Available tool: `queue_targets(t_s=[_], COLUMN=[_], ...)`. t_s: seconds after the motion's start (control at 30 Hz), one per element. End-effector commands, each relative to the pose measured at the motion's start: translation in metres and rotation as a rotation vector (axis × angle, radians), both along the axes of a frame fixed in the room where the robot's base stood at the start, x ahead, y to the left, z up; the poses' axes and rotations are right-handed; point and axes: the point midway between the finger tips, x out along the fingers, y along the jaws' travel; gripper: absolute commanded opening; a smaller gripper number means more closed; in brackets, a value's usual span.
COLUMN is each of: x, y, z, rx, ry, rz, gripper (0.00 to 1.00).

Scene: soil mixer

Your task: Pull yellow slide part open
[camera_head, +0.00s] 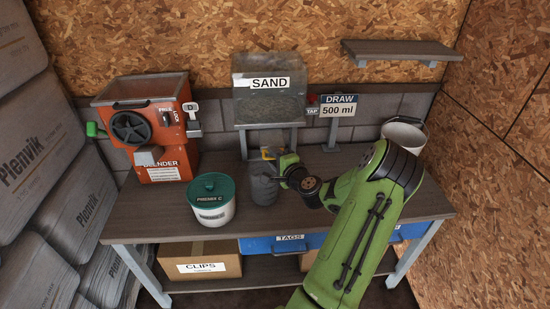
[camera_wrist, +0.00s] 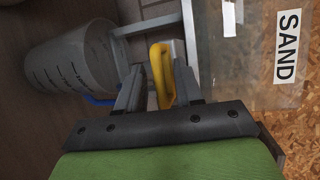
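The yellow slide part (camera_wrist: 160,72) is a loop-like handle below the sand hopper. In the wrist view it lies between the two fingers of my gripper (camera_wrist: 160,92). A narrow gap shows between it and the left finger; whether the right finger touches it I cannot tell. In the head view a little of the yellow slide part (camera_head: 266,153) shows beside my gripper (camera_head: 277,157), which is partly hidden by its own wrist. The hopper (camera_head: 268,104) is a clear, greyish box labelled SAND, on legs on the bench.
A grey measuring jug (camera_head: 264,187) stands below the hopper, close to my gripper; its graduations show in the wrist view (camera_wrist: 75,62). An orange blender (camera_head: 155,125) and green-lidded tub (camera_head: 212,204) stand left. A DRAW 500 ml sign (camera_head: 338,106) and white bucket (camera_head: 404,134) are right.

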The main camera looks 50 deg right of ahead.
Motion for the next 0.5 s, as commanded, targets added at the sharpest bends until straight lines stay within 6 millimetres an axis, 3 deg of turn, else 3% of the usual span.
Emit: queue_targets(t_s=[0.03, 0.2, 0.5], x=[-0.0002, -0.0006, -0.0016], y=[0.0000, 0.0002, 0.0011], z=[0.0000, -0.0006, -0.0028], rx=[0.000, 0.001, 0.003], ry=[0.000, 0.002, 0.006], rz=[0.000, 0.000, 0.002], gripper=[0.28, 0.02, 0.00])
